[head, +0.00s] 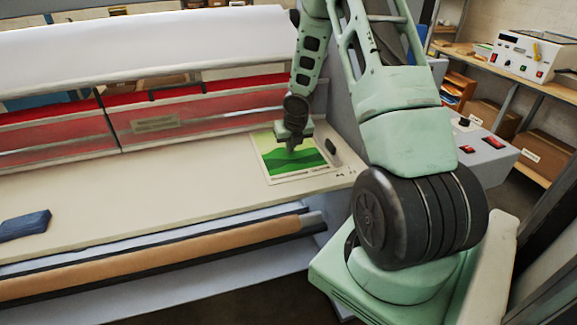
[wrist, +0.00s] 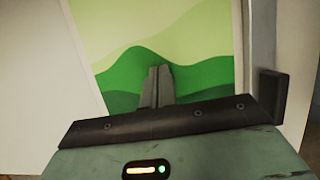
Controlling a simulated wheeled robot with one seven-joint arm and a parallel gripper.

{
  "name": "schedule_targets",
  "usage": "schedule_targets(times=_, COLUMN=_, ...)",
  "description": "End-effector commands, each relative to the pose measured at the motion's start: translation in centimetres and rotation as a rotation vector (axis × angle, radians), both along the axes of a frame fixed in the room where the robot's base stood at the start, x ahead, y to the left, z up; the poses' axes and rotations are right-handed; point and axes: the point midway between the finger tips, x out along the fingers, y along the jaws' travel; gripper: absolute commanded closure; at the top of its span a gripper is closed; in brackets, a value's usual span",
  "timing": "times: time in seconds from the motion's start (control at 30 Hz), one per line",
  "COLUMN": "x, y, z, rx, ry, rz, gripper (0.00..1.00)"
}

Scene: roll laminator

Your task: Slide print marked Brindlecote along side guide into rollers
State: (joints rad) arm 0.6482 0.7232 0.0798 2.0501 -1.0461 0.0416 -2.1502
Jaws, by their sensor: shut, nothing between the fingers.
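The print (head: 284,166), with green and yellow hills and a pale border, lies flat on the laminator's cream feed table (head: 150,189) at its right end. It also shows in the wrist view (wrist: 195,35). I cannot read any name on it. My gripper (head: 291,150) is over the print and points down at it. In the wrist view its fingers (wrist: 158,70) are together with nothing between them, over the green hills. I cannot tell whether the fingertips touch the print. A dark block (head: 331,145), perhaps the side guide, stands just right of the print and also shows in the wrist view (wrist: 274,94).
A red see-through guard (head: 165,122) runs behind the feed table, under a white roll (head: 150,50). A dark blue pad (head: 25,225) lies at far left. A brown roller (head: 150,255) runs along the front. The table's middle is clear.

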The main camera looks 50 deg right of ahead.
Motion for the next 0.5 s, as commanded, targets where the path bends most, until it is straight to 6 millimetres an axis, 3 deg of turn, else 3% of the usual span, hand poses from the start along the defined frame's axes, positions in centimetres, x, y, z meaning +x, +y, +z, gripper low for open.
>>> schedule_targets(times=0.5, x=0.61, y=-0.49, z=0.10, rx=-0.001, ry=0.000, rz=-0.001, gripper=1.00)
